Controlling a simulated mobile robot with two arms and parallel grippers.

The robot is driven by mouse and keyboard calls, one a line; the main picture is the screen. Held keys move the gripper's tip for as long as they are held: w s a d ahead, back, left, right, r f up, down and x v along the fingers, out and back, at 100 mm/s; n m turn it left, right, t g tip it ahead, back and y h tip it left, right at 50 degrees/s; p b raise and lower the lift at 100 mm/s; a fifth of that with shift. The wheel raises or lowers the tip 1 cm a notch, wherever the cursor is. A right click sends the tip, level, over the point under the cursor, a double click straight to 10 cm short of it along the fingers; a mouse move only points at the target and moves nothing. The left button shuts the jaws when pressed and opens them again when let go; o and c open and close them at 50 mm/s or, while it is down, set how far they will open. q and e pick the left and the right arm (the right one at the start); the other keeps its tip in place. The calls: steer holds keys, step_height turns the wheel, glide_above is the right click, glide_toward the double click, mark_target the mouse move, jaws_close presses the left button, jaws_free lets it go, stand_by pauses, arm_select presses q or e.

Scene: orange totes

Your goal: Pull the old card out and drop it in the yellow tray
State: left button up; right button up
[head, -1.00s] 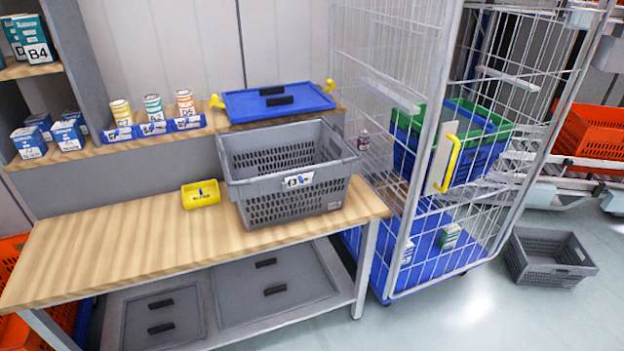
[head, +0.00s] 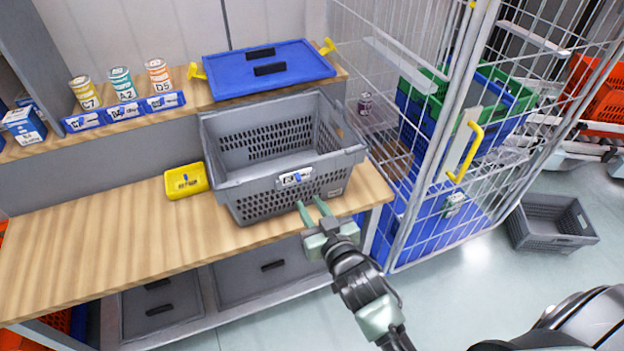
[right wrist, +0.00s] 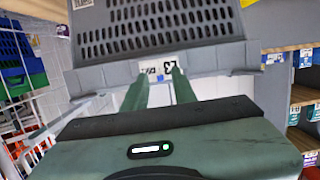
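The grey tote (head: 225,188) stands on the wooden bench. A white card (head: 294,178) with dark print sits in a holder on its front rim; it also shows in the right wrist view (right wrist: 161,66). The small yellow tray (head: 187,183) stands on the bench left of the tote. My right gripper (head: 312,204) is open and empty in front of the tote, just below and right of the card. In the right wrist view its two fingers (right wrist: 160,82) are apart and point at the card; I cannot tell whether they touch it. My left gripper is out of view.
A blue lid (head: 225,72) lies on the ledge behind the tote, with several cans and blue label holders to its left. A wire roll cage (head: 437,150) stands close on the right. The bench (head: 110,245) is clear left of and before the yellow tray.

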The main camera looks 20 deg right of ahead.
mark_target(300, 180)
steer(key=w+b, duration=0.1)
steer(key=w, duration=0.2)
steer(key=w+r+b, duration=0.1)
steer(key=w, duration=0.1)
steer(key=shift+w+b, duration=0.2)
steer(key=shift+b, duration=0.1)
steer(key=shift+b+x, duration=0.35)
steer(key=shift+x, duration=0.5)
steer(key=shift+r, duration=0.15)
jaws_close()
steer(key=shift+r, duration=0.15)
steer(key=shift+s+r+p, duration=0.2)
steer(key=shift+r+p, duration=1.25)
steer(key=shift+p, duration=0.1)
steer(key=shift+s+r+p, duration=0.2)
steer(key=shift+r+p, duration=1.25)
steer(key=shift+p, duration=0.1)
